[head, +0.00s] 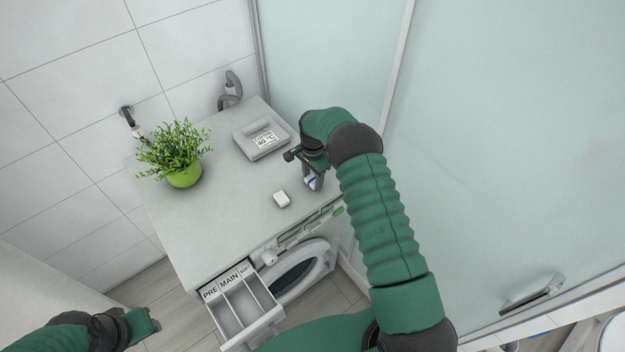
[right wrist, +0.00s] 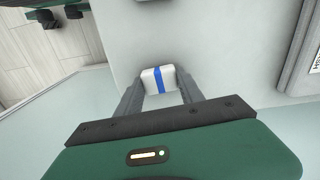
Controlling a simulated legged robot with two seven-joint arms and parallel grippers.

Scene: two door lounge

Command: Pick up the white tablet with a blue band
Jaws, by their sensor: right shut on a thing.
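The white tablet with a blue band (right wrist: 158,80) sits between the fingertips of my right gripper (right wrist: 160,86) in the right wrist view. In the head view my right gripper (head: 313,183) is shut on this tablet (head: 310,182) near the right edge of the counter, and the fingers partly hide it. I cannot tell whether the tablet touches the counter. A plain white tablet (head: 282,199) lies on the counter just left of my right gripper. My left gripper (head: 150,322) is low at the left, away from the counter; its finger gap is not clear.
The grey counter (head: 225,225) holds a potted plant (head: 184,174) and a box with a 40 °C label (head: 263,138). An open drawer (head: 240,318) marked PRE, MAIN and SOFT projects in front, beside a round machine door (head: 297,275). Glass panels (head: 500,140) stand at right.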

